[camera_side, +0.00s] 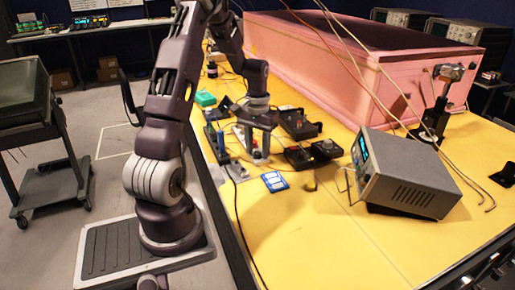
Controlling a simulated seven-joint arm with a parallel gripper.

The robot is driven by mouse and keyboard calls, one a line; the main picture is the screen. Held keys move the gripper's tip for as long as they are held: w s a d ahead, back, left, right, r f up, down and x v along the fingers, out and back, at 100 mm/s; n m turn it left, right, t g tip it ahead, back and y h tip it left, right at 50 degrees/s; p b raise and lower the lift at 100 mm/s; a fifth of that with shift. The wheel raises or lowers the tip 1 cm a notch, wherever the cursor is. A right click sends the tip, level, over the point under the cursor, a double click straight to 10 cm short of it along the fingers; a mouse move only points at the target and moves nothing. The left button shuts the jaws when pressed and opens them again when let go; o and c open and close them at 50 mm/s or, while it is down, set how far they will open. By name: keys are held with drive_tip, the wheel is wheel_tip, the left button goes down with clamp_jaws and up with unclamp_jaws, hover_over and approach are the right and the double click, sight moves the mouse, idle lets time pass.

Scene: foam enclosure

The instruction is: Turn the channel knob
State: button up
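My gripper (254,150) points down over the yellow table, among several small boxes and devices. Its fingertips are small here and merge with the items around them, so I cannot tell whether it is open or shut, or whether it touches anything. I cannot make out the channel knob for certain. A dark box with a round knob-like top (325,147) sits to the right of my gripper, apart from it. Another dark box (299,124) lies just behind that one. A grey instrument (411,180) with a lit display stands tilted farther right; its front faces left and is mostly turned away.
The pink foam enclosure (310,62) fills the back of the yellow table (300,235). Loose cables hang over the right side. A blue-and-white card (274,181) and a small yellow item (310,184) lie in front of my gripper. The table's front is mostly clear.

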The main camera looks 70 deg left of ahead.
sight(257, 152)
wheel_tip(257, 152, up, 6)
drive_tip(key=shift+r, duration=0.55)
drive_tip(key=shift+d+r, duration=0.1)
drive_tip(key=shift+d, duration=0.05)
drive_tip(key=s+d+r+m+t, duration=0.1)
drive_tip(key=s+d+r+m, duration=0.1)
drive_tip(key=d+r, duration=0.35)
drive_tip(key=s+d+r+m+t+y, duration=0.1)
drive_tip(key=d+r, duration=0.2)
drive_tip(key=d, duration=0.6)
drive_tip(key=s+d+r+m+t, duration=0.1)
drive_tip(key=s+d+r+m, duration=0.1)
drive_tip(key=d+r, duration=0.35)
drive_tip(key=s+d+f+m+t+h, duration=0.1)
drive_tip(key=s+d+f+m+t, duration=0.1)
drive_tip(key=s+d, duration=0.6)
drive_tip(key=shift+s+m+t, duration=0.15)
drive_tip(key=shift+m+t, duration=0.15)
drive_tip(key=shift+m, duration=0.1)
